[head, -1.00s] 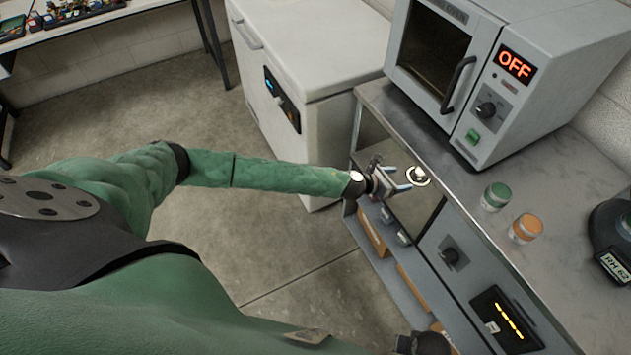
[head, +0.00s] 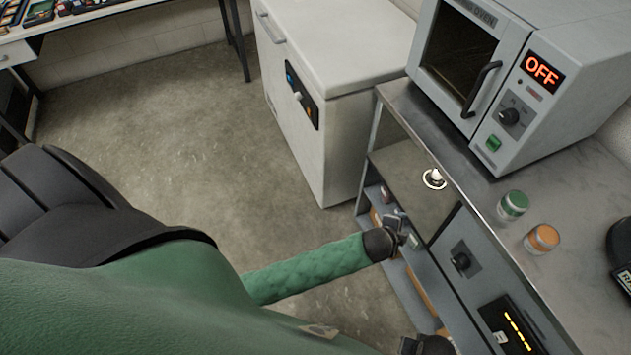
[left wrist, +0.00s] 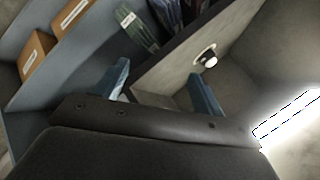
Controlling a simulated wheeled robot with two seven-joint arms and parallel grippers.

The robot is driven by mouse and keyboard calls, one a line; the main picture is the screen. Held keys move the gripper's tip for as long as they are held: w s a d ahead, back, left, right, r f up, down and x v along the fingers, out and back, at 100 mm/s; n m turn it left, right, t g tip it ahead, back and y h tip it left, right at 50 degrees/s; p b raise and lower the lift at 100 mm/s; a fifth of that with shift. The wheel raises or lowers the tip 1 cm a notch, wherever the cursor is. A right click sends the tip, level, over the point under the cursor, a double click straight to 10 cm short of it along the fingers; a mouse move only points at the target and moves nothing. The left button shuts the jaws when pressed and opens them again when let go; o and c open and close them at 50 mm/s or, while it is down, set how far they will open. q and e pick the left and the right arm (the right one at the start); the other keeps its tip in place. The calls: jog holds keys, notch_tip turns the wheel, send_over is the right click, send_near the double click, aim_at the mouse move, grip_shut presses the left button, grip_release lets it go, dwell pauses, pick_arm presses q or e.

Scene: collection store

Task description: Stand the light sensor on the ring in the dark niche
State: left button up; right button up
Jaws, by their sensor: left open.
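The light sensor (head: 436,174) is a small pale piece with a dark part. It stands on the white ring (head: 426,183) on the floor of the niche (head: 402,163), under the steel counter. In the left wrist view the sensor (left wrist: 210,62) appears with the ring (left wrist: 204,50) around its base, and it looks upright. My left gripper (head: 407,232) is in front of the niche, clear of the sensor. The left wrist view shows its two blue fingers (left wrist: 160,75) apart with nothing between them.
An oven (head: 545,85) reading OFF stands on the counter (head: 480,190), near a green-lidded jar (head: 513,205) and an orange-lidded jar (head: 541,239). A white chest freezer (head: 340,130) is left of the niche. Below, a shelf holds cardboard boxes (left wrist: 36,52). The floor at left is open.

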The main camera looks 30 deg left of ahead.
pick_arm(q)
jog(key=s+a+f+n+g, duration=0.2)
jog(key=s+a+f+n, duration=0.2)
jog(key=s, duration=0.4)
jog(key=s+a+f+n+g+y, duration=0.1)
jog(key=s+a+f+n+g, duration=0.2)
jog(key=s, duration=0.6)
jog(key=s+a+f+n+g, duration=0.2)
jog(key=s+a+f+n, duration=0.4)
jog(key=s, duration=0.2)
jog(key=shift+s+a+f+n+g, duration=0.2)
jog(key=shift+s+f+n+g, duration=0.1)
jog(key=shift+s+n+g, duration=0.1)
